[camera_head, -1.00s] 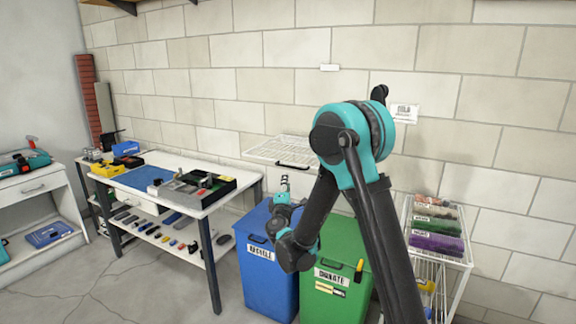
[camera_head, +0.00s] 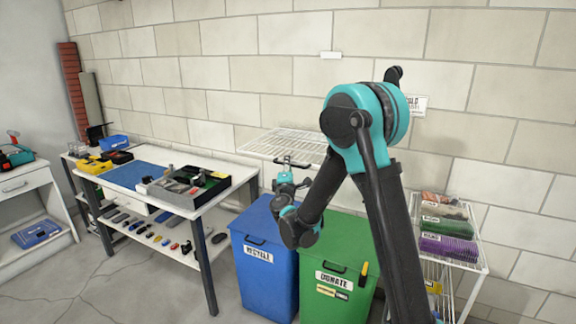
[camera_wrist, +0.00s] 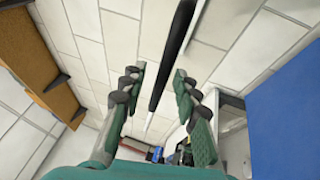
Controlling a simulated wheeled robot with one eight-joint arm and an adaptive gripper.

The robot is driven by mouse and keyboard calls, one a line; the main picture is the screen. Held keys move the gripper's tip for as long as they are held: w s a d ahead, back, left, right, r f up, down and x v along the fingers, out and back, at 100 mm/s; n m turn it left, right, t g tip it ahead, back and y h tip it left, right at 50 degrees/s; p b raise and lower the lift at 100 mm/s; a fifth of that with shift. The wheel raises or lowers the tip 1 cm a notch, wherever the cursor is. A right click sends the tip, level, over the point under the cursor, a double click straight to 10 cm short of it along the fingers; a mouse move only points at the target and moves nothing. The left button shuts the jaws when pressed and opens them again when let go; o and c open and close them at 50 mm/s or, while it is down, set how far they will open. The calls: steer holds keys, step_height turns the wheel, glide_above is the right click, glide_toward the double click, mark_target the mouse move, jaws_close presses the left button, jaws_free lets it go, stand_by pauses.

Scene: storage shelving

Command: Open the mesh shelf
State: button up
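The mesh shelf (camera_head: 262,141) is a white wire rack low on the block wall, above the bins. A dark handle (camera_head: 292,162) sits along its front edge. My gripper (camera_wrist: 158,80) is open, its two fingers apart. In the wrist view the dark handle bar (camera_wrist: 172,58) runs lengthwise between and beyond the fingertips, with no clear contact. In the head view my gripper (camera_head: 286,174) is just below and in front of the handle, small and partly merged with it. My arm covers the right end of the shelf.
A blue recycle bin (camera_head: 259,256) and a green donate bin (camera_head: 331,278) stand below my gripper. A workbench (camera_head: 212,205) with tools is to the left. A white wire rack (camera_head: 480,262) with folded cloths is to the right. Open floor lies at front left.

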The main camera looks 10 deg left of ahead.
steer(key=shift+c, duration=0.5)
jaws_close()
step_height(320, 180, up, 7)
steer(key=g, duration=0.1)
steer(key=shift+w+r+m+g, duration=0.15)
steer(key=shift+w+m+g, duration=0.15)
steer(key=shift+m+g, duration=0.1)
steer(key=shift+d, duration=0.1)
steer(key=shift+o, duration=0.5)
jaws_free()
